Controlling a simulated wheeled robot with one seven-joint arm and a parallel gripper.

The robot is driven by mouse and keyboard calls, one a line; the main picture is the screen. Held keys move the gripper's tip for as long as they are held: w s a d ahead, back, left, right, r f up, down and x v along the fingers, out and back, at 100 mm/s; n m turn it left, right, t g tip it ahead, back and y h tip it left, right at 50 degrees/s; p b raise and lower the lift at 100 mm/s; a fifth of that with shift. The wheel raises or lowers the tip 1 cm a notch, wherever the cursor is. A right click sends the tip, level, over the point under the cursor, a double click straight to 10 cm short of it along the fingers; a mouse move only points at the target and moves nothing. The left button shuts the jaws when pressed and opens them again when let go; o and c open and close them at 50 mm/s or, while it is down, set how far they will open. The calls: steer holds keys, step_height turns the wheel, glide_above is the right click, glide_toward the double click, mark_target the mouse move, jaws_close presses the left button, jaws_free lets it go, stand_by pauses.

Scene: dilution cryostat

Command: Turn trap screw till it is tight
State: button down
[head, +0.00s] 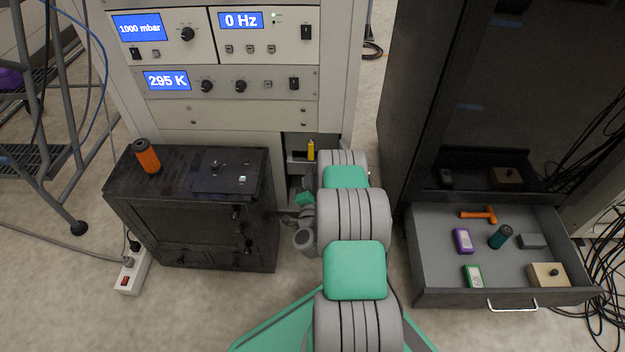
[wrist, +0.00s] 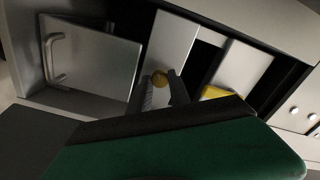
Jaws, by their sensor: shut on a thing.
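I cannot tell from these frames how far the screw is turned in. In the head view my arm reaches down to the low opening of the rack, and the screw cannot be made out there.
A yellow item (head: 311,150) stands in the rack opening. A black cabinet (head: 190,215) with an orange-and-black cylinder (head: 148,156) on top stands left of my arm. An open drawer (head: 455,298) with several items juts out on the right. A power strip (head: 134,272) lies on the left floor.

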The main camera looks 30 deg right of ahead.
steer(key=m+b, duration=0.3)
steer(key=m, duration=2.1)
stand_by(0.4)
steer(key=c, duration=1.2)
jaws_free()
steer(key=shift+s, duration=0.1)
steer(key=p+v, duration=0.1)
steer(key=v, duration=0.6)
steer(key=shift+s+a+p, duration=0.25)
steer(key=shift+p, duration=0.1)
